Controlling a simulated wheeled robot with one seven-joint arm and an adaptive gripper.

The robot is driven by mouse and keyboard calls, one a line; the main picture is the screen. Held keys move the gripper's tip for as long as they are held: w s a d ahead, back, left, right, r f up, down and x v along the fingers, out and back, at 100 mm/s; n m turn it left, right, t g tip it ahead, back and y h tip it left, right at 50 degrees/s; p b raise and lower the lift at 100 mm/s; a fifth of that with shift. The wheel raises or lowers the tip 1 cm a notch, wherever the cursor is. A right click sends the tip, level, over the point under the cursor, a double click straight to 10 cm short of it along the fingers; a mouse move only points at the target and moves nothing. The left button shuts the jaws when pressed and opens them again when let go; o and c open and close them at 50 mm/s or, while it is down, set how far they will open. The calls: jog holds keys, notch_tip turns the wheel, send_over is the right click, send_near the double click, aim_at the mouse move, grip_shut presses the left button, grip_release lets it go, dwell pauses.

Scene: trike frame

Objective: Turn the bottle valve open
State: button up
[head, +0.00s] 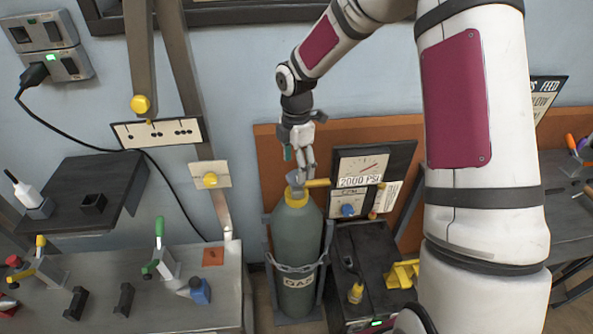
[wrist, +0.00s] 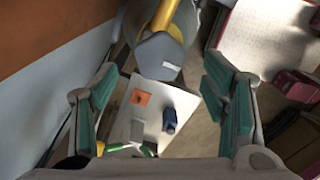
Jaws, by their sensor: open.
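A grey-green gas bottle (head: 296,245) stands upright in a dark rack, with a chain around its middle. Its valve (head: 295,180) is a grey piece on the yellow neck, with a yellow bar (head: 317,183) reaching right toward the gauge panel. My gripper (head: 302,170) points down just above the valve. In the wrist view the teal-padded fingers (wrist: 160,80) are spread wide, with nothing between the pads. The grey valve piece (wrist: 160,52) shows beyond the fingertips, at the upper middle, with the yellow bar (wrist: 163,14) above it. I cannot tell whether a finger touches it.
A gauge panel (head: 358,168) reading 2000 PSI stands right of the valve, above a black box (head: 372,255). An orange-brown board (head: 268,160) is behind. A grey bench (head: 150,305) with several clamps is on the left. The space directly above the bottle holds only my arm.

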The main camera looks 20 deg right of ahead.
aim_at(296, 175)
notch_tip(296, 175, up, 9)
dwell(0.3)
jog(key=shift+f, duration=0.1)
jog(key=s+r+m+t+h, duration=0.2)
jog(key=s+r+m, duration=0.8)
jog(key=s+r, duration=0.45)
jog(key=s+r+m+t+y, duration=0.1)
jog(key=s+m+t+y, duration=0.1)
jog(key=s+m, duration=0.8)
jog(key=s+t, duration=0.1)
jog(key=s, duration=0.4)
jog(key=shift+a, duration=0.2)
